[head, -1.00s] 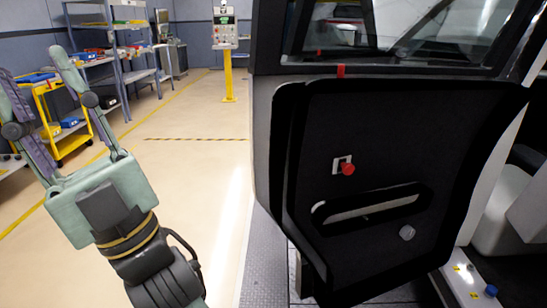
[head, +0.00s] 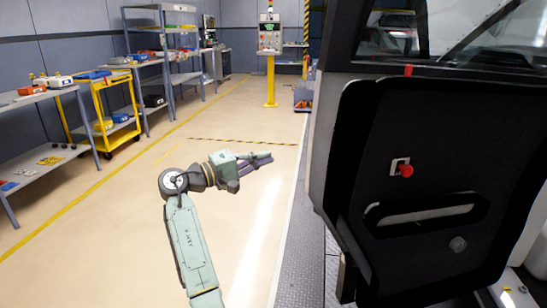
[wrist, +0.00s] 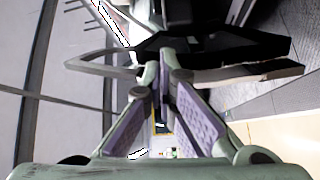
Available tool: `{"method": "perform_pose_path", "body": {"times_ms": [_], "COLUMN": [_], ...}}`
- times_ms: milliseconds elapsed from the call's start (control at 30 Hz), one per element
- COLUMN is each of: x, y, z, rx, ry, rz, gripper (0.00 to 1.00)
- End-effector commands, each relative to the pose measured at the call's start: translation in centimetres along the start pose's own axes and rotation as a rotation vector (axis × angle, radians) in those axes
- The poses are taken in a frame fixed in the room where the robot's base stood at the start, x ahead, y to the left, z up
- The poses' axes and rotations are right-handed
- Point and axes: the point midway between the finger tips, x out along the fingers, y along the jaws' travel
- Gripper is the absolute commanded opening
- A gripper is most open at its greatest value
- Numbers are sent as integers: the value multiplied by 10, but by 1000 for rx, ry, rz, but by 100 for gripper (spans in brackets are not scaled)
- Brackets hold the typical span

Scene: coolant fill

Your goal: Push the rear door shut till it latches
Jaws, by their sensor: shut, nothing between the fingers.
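The rear door (head: 415,190) is a black panel standing ajar at the right of the head view. Its inner face shows a red knob (head: 406,170), a slot-shaped pull handle (head: 420,213) and a small round grey disc (head: 458,244). My gripper (head: 270,157) is left of the door's outer side, its fingers together and pointing right, with a gap of floor between fingertips and door. In the wrist view my fingers (wrist: 158,70) meet at their tips with nothing seen between them. A dark frame-like shape lies beyond them; I cannot tell which part it is.
The floor (head: 130,225) left of the door is clear. A grey treadplate strip (head: 300,270) runs beneath the door. A yellow cart (head: 115,115) and shelves line the left wall. A control panel on a yellow post (head: 270,80) stands at the back.

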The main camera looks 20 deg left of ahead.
Motion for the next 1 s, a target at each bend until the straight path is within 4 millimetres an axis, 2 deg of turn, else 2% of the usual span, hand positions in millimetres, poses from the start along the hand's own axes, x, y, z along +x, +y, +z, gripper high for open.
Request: {"method": "perform_pose_path", "body": {"times_ms": [167,500,567,733,1000], "x": [28,100,91,86,82], "y": [3,3,1,1,0], "z": [0,0,10,28,37], "rx": [0,2,4,5,4], "ry": [-2,1,5,4,4], "rz": [-1,-2,-2,-1,-1], "gripper": [0,0,0,0,0]}}
